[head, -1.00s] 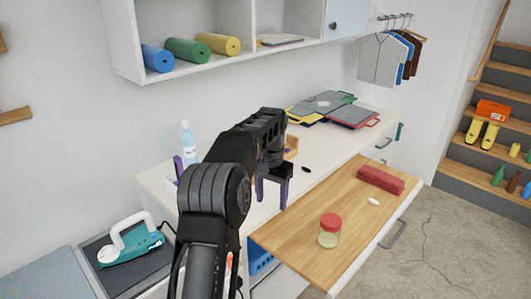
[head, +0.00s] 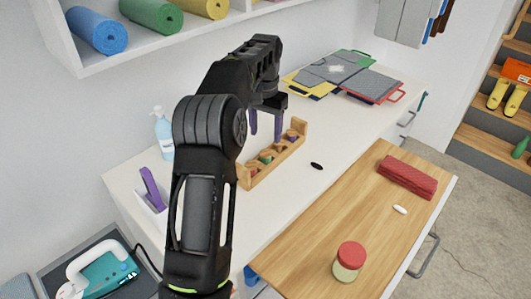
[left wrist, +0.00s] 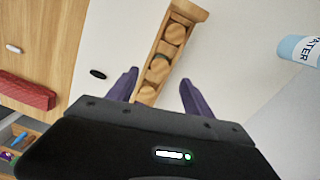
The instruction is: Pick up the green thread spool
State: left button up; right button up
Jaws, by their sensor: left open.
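A wooden rack (head: 247,183) holding several thread spools stands on the white counter. A spool with green thread (head: 267,158) appears near the rack's middle, partly hidden by its wooden top. My left gripper (head: 266,137) is open and empty, its purple fingers pointing down above or behind the rack; the exact gap cannot be told. In the left wrist view the rack (left wrist: 190,9) runs between the open fingers (left wrist: 159,77). My right gripper is not in view.
A water bottle (head: 163,135) and a white holder with a purple item (head: 152,188) stand left of the rack. A small black object (head: 317,166) lies to its right. A red-lidded jar (head: 349,262) and red case (head: 407,177) sit on the wooden board (head: 330,215).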

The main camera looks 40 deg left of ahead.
aim_at(266, 153)
pick_arm(q)
jog(key=shift+f+b, duration=1.4)
jog(key=shift+w+f+p, duration=0.1)
jog(key=shift+f+p, duration=0.5)
jog(key=shift+f, duration=1.95)
grip_shut()
